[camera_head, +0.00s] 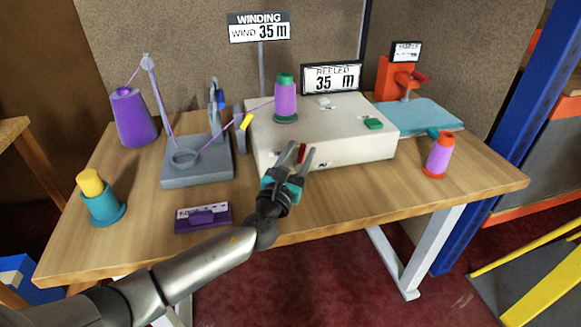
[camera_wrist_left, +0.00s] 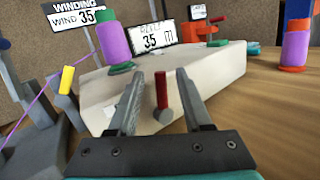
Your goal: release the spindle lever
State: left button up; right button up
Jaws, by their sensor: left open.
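The spindle lever is a red handle (camera_wrist_left: 161,92) on a grey round pivot at the front face of the cream winder box (camera_wrist_left: 222,75). It stands upright. In the left wrist view it shows between the two fingers of my left gripper (camera_wrist_left: 160,100), which is open. In the head view the red lever (camera_head: 301,153) also shows between the fingertips (camera_head: 298,158), in front of the cream box (camera_head: 330,147). I cannot tell whether either finger touches it. A purple spool (camera_head: 285,98) stands on the box with thread running to it. My right gripper is not in view.
The signs read "WIND 35 m" (camera_head: 259,28) and "REELED 35 m" (camera_head: 331,78). A purple cone (camera_head: 132,118) and grey thread guide (camera_head: 198,165) stand left. A purple block (camera_head: 203,218) and teal-yellow spool (camera_head: 100,198) are in front. The right front tabletop is clear around another spool (camera_head: 439,156).

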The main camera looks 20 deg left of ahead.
pick_arm(q)
jog(key=s, duration=0.5)
jog(key=s+f+p, duration=0.1)
jog(key=s, duration=0.4)
jog(key=s+f+p, duration=0.1)
jog(key=s, duration=0.3)
jog(key=shift+s+a, duration=0.2)
jog(key=shift+s, duration=0.2)
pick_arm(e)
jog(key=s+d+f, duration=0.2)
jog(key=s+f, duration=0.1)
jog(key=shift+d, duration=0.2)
